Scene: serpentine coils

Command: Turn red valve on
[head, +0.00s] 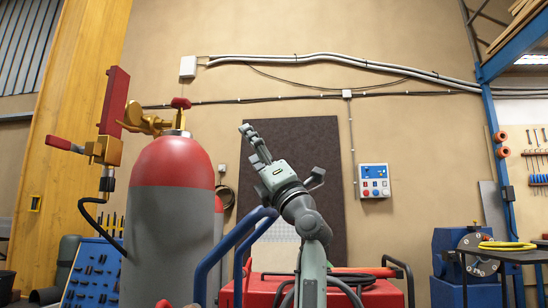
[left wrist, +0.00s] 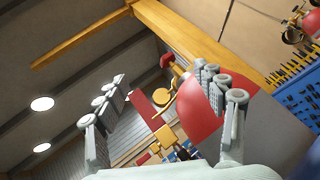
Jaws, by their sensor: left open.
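A red valve knob (head: 180,103) sits on top of a grey gas cylinder with a red dome (head: 173,162), left of centre in the head view. Brass fittings (head: 146,120) join it on the left. In the left wrist view, a red knob (left wrist: 168,60) shows between the fingers, by the red dome (left wrist: 198,112). My left gripper (head: 248,133) is open and empty, right of the knob and apart from it in the head view. It also shows in the left wrist view (left wrist: 160,76), fingers spread wide. My right gripper is not in view.
A tall red block (head: 114,100) and a red-handled fitting (head: 60,143) stand left of the knob. A blue bent rail (head: 222,250) and a red case (head: 370,292) lie low in front. A control box (head: 374,181) hangs on the wall. Air around my gripper looks clear.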

